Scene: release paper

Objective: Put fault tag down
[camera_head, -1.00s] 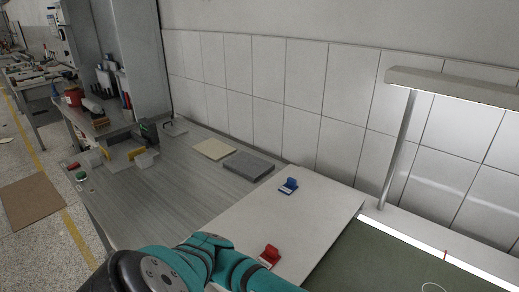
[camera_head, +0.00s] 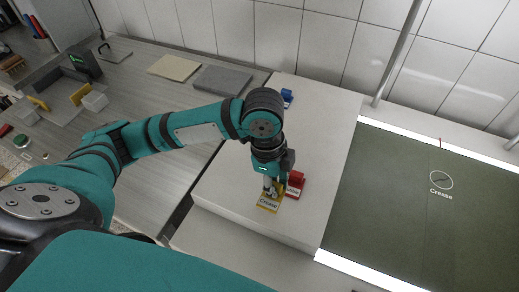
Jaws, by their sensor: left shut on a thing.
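My left gripper (camera_head: 270,187) points down over the white board. It is shut on a yellow fault tag (camera_head: 269,202) with a "Crease" label, at the board's near part. I cannot tell whether the tag touches the board. A red tag (camera_head: 296,180) stands just right of the gripper, partly hidden by it and the yellow tag. A blue tag (camera_head: 287,96) stands farther back on the board, partly hidden by my left arm. My right gripper is not in view.
A dark green sheet (camera_head: 400,200) with a circled mark labelled "Crease" (camera_head: 441,181) lies right of the white board (camera_head: 318,130), between bright strips. A grey block (camera_head: 222,79) and a beige pad (camera_head: 174,67) lie at the back left. A lamp post (camera_head: 398,50) stands behind.

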